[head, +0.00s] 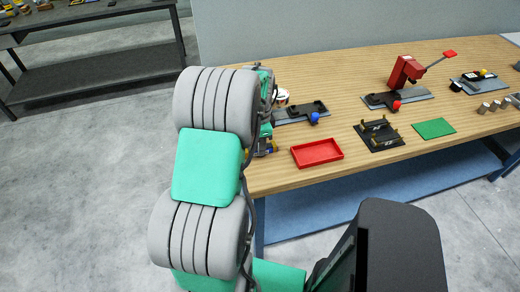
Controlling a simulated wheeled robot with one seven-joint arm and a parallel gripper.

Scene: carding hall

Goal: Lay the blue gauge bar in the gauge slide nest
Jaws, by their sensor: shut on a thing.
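My arm rises in the left middle of the head view and covers most of my gripper (266,147). Only a small part of the gripper's end shows at the table's left edge, past my arm. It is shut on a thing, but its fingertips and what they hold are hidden. I cannot make out the blue gauge bar. A dark, low fixture with a blue ball knob (315,117) stands on the table just right of my gripper, and looks like the gauge slide. Its left end is partly covered, and its nest cannot be made out.
A red tray (317,162) lies near the table's front edge. Right of it are a black fixture with brass-coloured posts (370,145) and a green mat (434,128). A red lever press (405,72) stands behind. Several metal cylinders (484,109) stand farther right. A grey wall backs the table.

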